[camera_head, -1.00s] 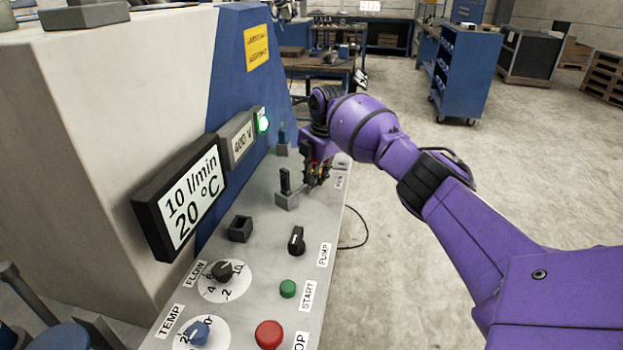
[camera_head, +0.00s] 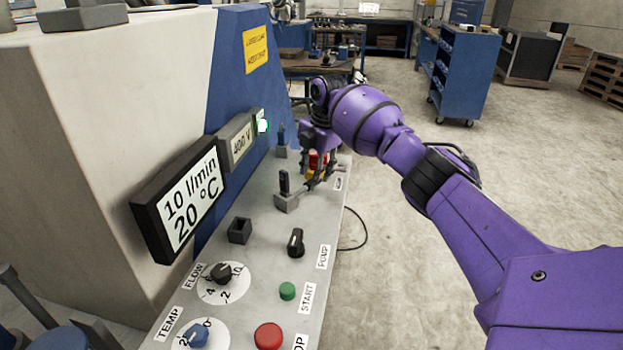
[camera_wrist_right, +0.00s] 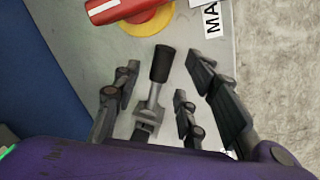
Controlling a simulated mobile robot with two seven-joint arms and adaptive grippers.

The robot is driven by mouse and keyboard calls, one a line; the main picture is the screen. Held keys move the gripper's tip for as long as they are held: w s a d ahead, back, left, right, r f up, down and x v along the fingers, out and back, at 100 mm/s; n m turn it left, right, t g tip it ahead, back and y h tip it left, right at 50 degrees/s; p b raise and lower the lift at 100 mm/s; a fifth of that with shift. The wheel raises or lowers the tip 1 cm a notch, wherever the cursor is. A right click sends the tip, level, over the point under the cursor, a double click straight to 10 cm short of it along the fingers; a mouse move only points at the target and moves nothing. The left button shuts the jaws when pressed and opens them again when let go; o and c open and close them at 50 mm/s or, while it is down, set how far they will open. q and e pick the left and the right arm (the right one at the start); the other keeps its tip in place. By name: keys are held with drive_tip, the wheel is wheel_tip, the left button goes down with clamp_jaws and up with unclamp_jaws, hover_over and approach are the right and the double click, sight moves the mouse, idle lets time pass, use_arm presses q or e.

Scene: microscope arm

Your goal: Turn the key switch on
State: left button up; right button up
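No part in view carries a label reading key switch, and I cannot tell which part it is. In the right wrist view, a metal lever with a black grip (camera_wrist_right: 160,64) rises from a forked mount (camera_wrist_right: 147,122). My right gripper (camera_wrist_right: 165,85) is open around it, with gaps on both sides. In the head view, my right gripper (camera_head: 316,172) is low over the panel's far end, hiding part of it. A red rotary switch on a yellow disc (camera_wrist_right: 150,18) is just beyond the fingers, and it shows partly in the head view (camera_head: 318,163). My left gripper is out of view.
The grey panel (camera_head: 262,258) bears a black PUMP knob (camera_head: 296,242), green START button (camera_head: 288,291), red button (camera_head: 268,336) and dials. Displays (camera_head: 182,200) line the machine wall.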

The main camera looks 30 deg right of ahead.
wheel_tip(320, 180, up, 9)
drive_tip(key=s, duration=0.1)
drive_tip(key=shift+s+d, duration=0.2)
drive_tip(key=shift+s, duration=0.2)
